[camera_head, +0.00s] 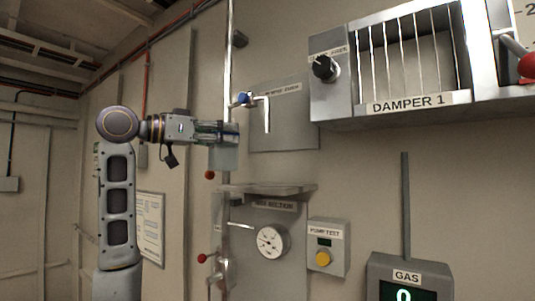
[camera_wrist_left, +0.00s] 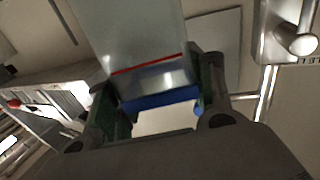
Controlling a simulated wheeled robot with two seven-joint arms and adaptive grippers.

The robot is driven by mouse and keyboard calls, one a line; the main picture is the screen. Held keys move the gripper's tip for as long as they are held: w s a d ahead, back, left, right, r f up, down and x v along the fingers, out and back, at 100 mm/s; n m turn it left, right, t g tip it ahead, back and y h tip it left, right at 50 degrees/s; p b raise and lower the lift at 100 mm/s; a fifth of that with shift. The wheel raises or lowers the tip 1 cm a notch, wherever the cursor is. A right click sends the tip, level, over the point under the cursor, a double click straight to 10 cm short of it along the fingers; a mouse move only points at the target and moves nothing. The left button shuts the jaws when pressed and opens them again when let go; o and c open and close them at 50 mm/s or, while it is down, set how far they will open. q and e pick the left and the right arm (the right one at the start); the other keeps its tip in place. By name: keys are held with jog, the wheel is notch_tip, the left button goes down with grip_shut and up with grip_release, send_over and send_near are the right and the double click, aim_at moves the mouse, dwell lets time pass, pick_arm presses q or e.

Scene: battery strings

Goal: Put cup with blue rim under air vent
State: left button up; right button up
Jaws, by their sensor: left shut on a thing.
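My left gripper (camera_head: 217,133) is shut on the cup with the blue rim (camera_head: 224,159), a see-through cup held in the air before the wall, left of the bent white spout. In the left wrist view the cup (camera_wrist_left: 140,35) sits between the fingers of my left gripper (camera_wrist_left: 160,112); its blue rim (camera_wrist_left: 160,100) and a red line show. No plate in view legibly reads "air vent". A box labelled DAMPER 1 (camera_head: 420,102) with an upright-slatted opening is at the upper right. My right gripper is not in view.
A small metal shelf (camera_head: 267,188) juts from the wall below the cup, above a round gauge (camera_head: 270,241). A vertical pipe (camera_head: 229,60) with a blue-handled valve (camera_head: 243,98) runs beside the cup. A PUMP TEST box (camera_head: 327,247) and a GAS unit (camera_head: 408,278) are lower right.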

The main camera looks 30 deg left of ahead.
pick_arm(q)
jog(key=shift+f+p+x, duration=0.45)
jog(key=shift+f+x, duration=0.1)
jog(key=shift+x, duration=1.65)
jog(key=shift+f+p+x, duration=0.4)
jog(key=shift+f+x, duration=0.15)
jog(key=shift+x, duration=1.7)
jog(key=shift+f+p+x, duration=0.45)
jog(key=shift+f+x, duration=0.1)
jog(key=shift+x, duration=1.65)
jog(key=shift+f, duration=0.15)
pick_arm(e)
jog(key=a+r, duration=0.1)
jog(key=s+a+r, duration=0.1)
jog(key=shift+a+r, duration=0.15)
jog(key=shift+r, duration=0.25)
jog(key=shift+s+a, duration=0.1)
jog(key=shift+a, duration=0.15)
pick_arm(q)
jog(key=shift+f, duration=0.1)
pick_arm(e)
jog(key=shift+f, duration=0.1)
pick_arm(q)
jog(key=o, duration=0.9)
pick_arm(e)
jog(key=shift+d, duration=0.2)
